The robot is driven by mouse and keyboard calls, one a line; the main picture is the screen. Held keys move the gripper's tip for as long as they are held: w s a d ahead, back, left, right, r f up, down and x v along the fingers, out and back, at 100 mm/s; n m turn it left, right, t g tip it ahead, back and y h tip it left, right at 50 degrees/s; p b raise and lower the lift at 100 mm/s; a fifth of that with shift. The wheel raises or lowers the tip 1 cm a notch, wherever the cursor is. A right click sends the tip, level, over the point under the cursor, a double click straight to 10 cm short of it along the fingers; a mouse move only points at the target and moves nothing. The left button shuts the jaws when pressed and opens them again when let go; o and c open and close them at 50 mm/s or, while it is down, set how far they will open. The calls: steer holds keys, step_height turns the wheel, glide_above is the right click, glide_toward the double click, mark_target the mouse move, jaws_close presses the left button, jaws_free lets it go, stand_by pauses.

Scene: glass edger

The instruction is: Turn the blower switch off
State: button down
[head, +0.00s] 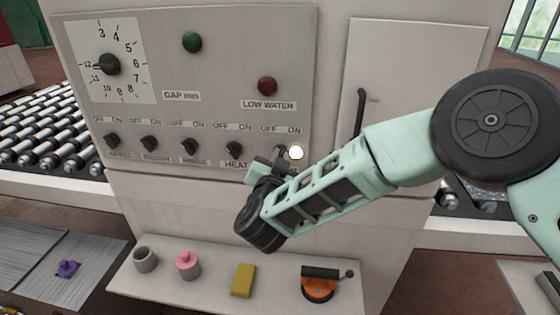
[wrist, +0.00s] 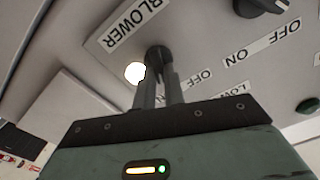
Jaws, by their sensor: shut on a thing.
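The blower switch (wrist: 157,54) is a small dark knob on the grey control panel (head: 225,75), beside the BLOWER label (wrist: 130,25) in the wrist view. My gripper (wrist: 160,76) is shut on this knob, one finger on each side. In the head view my gripper (head: 277,160) is at the right end of the switch row and hides most of the knob and its label. OFF and ON marks show above it. Which mark the knob points to is hard to tell. A bright white round lamp (head: 297,152) sits right beside the switch; it also shows in the wrist view (wrist: 134,72).
The HEAT switch (head: 237,148) is the near neighbour on the left, with more switches beyond. A dial (head: 108,65), green button (head: 192,42) and red lamp (head: 267,86) are above. A door handle (head: 360,112) is to the right. A shelf (head: 215,288) with several objects is below.

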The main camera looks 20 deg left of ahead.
steer(key=n, duration=0.7)
steer(key=n+b, duration=0.1)
steer(key=n, duration=0.3)
steer(key=shift+s+a+f, duration=0.1)
steer(key=shift+s+a, duration=0.05)
steer(key=shift+a, duration=0.25)
steer(key=shift+n, duration=0.3)
steer(key=c, duration=1.5)
jaws_free()
steer(key=b+v, duration=0.5)
steer(key=v, duration=1.2)
steer(key=shift+s+d, duration=0.15)
